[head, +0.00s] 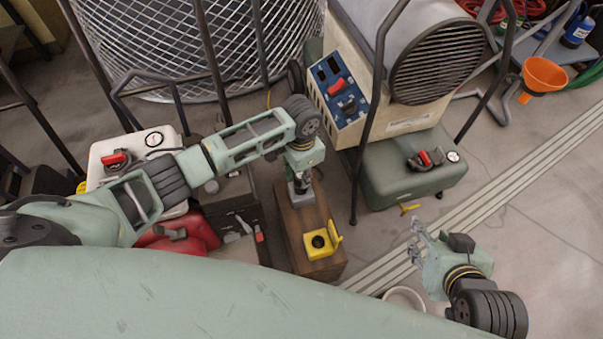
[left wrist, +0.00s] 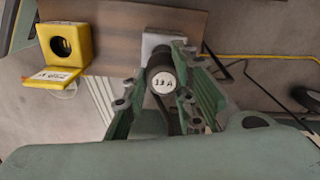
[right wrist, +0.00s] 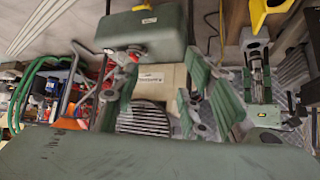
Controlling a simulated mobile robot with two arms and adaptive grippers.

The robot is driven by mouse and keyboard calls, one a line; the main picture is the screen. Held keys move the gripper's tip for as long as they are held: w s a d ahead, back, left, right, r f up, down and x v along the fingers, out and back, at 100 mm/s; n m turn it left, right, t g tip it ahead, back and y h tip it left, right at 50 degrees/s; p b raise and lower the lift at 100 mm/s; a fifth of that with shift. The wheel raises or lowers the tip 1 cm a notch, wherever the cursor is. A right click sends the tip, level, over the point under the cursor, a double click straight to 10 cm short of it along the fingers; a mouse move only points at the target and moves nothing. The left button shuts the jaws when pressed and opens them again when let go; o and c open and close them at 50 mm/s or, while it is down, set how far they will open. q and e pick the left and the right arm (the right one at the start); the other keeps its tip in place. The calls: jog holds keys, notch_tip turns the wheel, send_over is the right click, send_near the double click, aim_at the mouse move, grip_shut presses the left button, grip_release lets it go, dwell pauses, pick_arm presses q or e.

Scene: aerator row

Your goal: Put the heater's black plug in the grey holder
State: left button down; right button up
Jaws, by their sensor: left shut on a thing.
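The grey holder (left wrist: 154,42) is on the block, right behind the plug in the left wrist view. It also shows below the fingertips in the head view (head: 300,196). The fingers and plug hide part of it, so I cannot tell how far the plug is in. The cream heater (head: 413,122) with a round grille stands behind. My right gripper (head: 420,252) is open and empty, apart from the block.
A green tank (head: 412,175) with a red valve is below the heater. A red can (head: 182,238) and dark box (head: 232,205) stand left of the block.

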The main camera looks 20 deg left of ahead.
jog(key=shift+s+d+f+g, duration=0.25)
jog(key=shift+s+f, duration=0.15)
jog(key=shift+s, duration=0.2)
jog(key=shift+s+d+f+g, duration=0.15)
jog(key=shift+s+f+g, duration=0.15)
jog(key=shift+s, duration=0.3)
jog(key=shift+s+f, duration=0.1)
pick_arm(q)
jog(key=shift+p, duration=0.45)
pick_arm(e)
jog(key=shift+s+d+f+g+h, duration=0.2)
jog(key=shift+s+g, duration=0.1)
jog(key=shift+s, duration=0.1)
jog(key=shift+s+d+f+g+h, duration=0.15)
jog(key=shift+s+g+h, duration=0.1)
jog(key=shift+s, duration=0.15)
pick_arm(q)
jog(key=shift+f, duration=0.2)
pick_arm(e)
jog(key=shift+w+a, duration=0.1)
jog(key=shift+w, duration=0.1)
